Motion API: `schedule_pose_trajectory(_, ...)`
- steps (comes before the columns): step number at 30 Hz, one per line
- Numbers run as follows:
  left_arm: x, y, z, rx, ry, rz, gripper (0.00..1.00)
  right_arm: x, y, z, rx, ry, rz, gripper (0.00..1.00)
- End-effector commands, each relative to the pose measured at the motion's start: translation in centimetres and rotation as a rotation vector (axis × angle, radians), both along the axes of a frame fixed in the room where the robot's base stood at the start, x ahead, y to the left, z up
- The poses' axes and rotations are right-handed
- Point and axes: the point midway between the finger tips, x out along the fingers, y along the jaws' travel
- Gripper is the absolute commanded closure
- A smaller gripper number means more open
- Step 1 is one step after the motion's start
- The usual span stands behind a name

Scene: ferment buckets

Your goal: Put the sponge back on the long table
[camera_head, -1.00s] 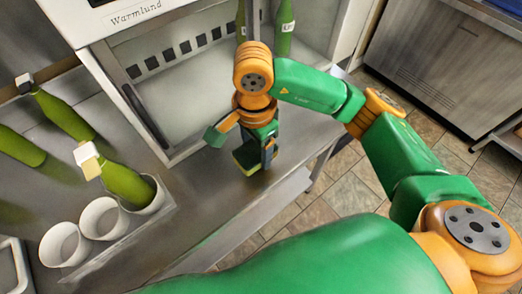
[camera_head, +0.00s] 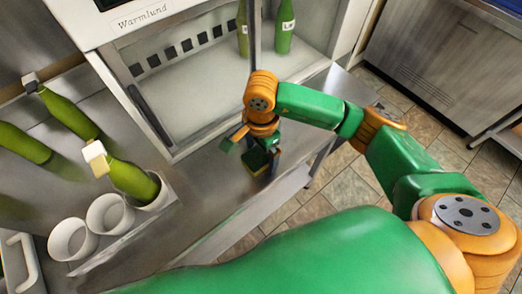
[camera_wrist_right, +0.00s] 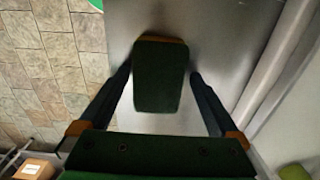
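The sponge (camera_head: 256,161), dark green with a yellow side, sits on the steel table (camera_head: 215,185) near its front edge, before the open cabinet. In the right wrist view the sponge (camera_wrist_right: 160,78) lies between the two fingers, its dark green face towards the camera. My right gripper (camera_head: 262,155) is low over it, pointing down; in the wrist view the gripper (camera_wrist_right: 160,72) has its fingers apart, one on each side, with a narrow gap to the sponge. Part of the sponge is hidden by the hand in the head view. My left gripper is not in view.
The Warmlund cabinet (camera_head: 120,45) stands open behind the hand, with green bottles (camera_head: 284,30) inside. White cups (camera_head: 110,214), one holding a bottle (camera_head: 132,180), stand at the left on the table. More bottles lie behind them. Tiled floor (camera_head: 345,195) lies beyond the table edge.

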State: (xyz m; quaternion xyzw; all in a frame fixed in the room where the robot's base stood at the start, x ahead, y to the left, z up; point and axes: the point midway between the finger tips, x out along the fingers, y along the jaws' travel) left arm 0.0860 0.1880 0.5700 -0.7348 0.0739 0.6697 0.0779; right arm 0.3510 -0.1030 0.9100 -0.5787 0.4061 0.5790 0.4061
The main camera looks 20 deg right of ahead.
Motion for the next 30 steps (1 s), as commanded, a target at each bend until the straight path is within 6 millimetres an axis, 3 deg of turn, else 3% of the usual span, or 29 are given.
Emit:
schedule_pose_trajectory(8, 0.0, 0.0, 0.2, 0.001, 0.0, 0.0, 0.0, 0.1, 0.0, 0.9, 0.001, -0.003, 0.0, 0.02)
schedule_pose_trajectory(16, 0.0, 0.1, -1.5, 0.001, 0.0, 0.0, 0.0, 0.2, 0.0, 7.3, 0.0, -0.009, 0.001, 0.02)
schedule_pose_trajectory(21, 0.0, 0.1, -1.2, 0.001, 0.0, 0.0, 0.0, 0.1, 0.0, 11.1, -0.001, -0.006, -0.001, 0.02)
schedule_pose_trajectory(30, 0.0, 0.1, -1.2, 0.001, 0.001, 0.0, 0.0, 0.0, 0.0, 12.4, 0.0, 0.0, 0.0, 0.02)
